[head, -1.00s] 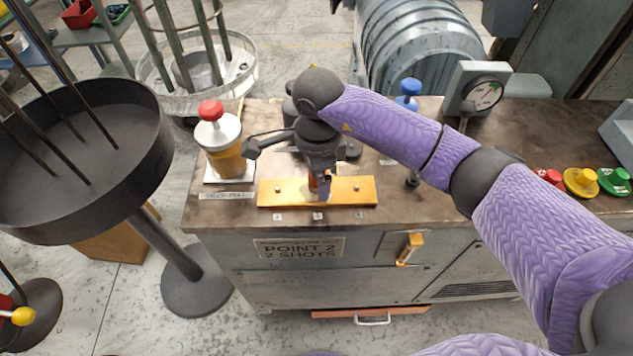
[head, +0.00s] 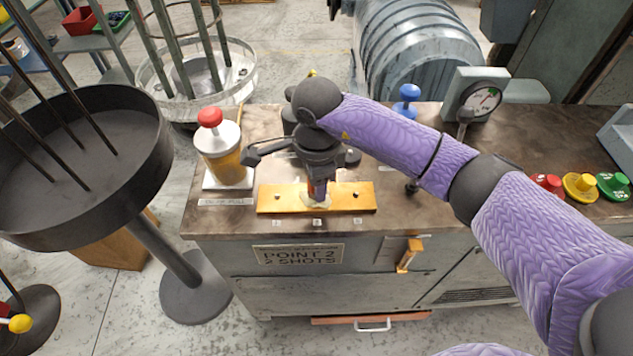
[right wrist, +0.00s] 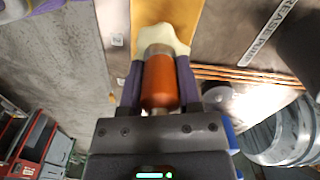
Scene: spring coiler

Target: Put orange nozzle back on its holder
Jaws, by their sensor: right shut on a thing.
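The orange nozzle (right wrist: 160,82) is between the fingers of my right gripper (right wrist: 158,85) in the right wrist view. My right gripper (head: 318,198) is shut on it, above the middle of the yellow plate (head: 352,197) on the bench. A pale, lobed piece (right wrist: 158,40) lies at the nozzle's far end, against the yellow plate. In the head view the gripper mostly hides the nozzle, and the pale piece shows around the fingertips. I cannot tell whether the nozzle is fully seated there. My left gripper is not in view.
A dispenser with a red knob (head: 210,117) stands left of the plate. A gauge box (head: 478,95), a blue knob (head: 409,93) and red, yellow and green buttons (head: 581,184) are to the right. A black round tray with rods (head: 75,165) stands at the left.

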